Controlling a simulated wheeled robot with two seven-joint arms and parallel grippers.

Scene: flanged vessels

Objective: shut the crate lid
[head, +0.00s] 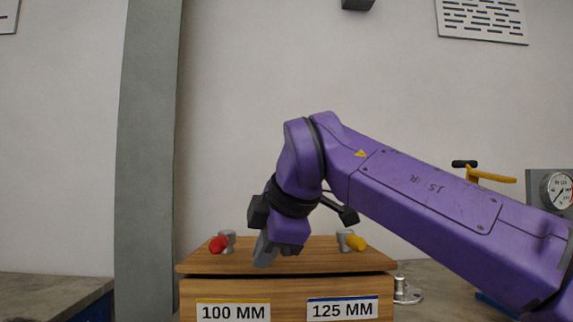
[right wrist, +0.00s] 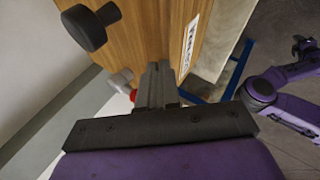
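The wooden crate (head: 290,300) stands in front of me with labels 100 MM and 125 MM on its front. Its wooden lid (head: 325,262) lies flat or nearly flat over the top, with a thin dark line below its front edge. My left gripper (right wrist: 304,46) shows small and dark at the right edge.
A red-handled fitting (head: 221,243) and a yellow-handled fitting (head: 352,241) show at the lid's back left and right. A metal flanged part (head: 405,291) is right of the crate. A gauge panel (head: 553,189) stands far right. A grey pillar (head: 147,150) rises behind, left.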

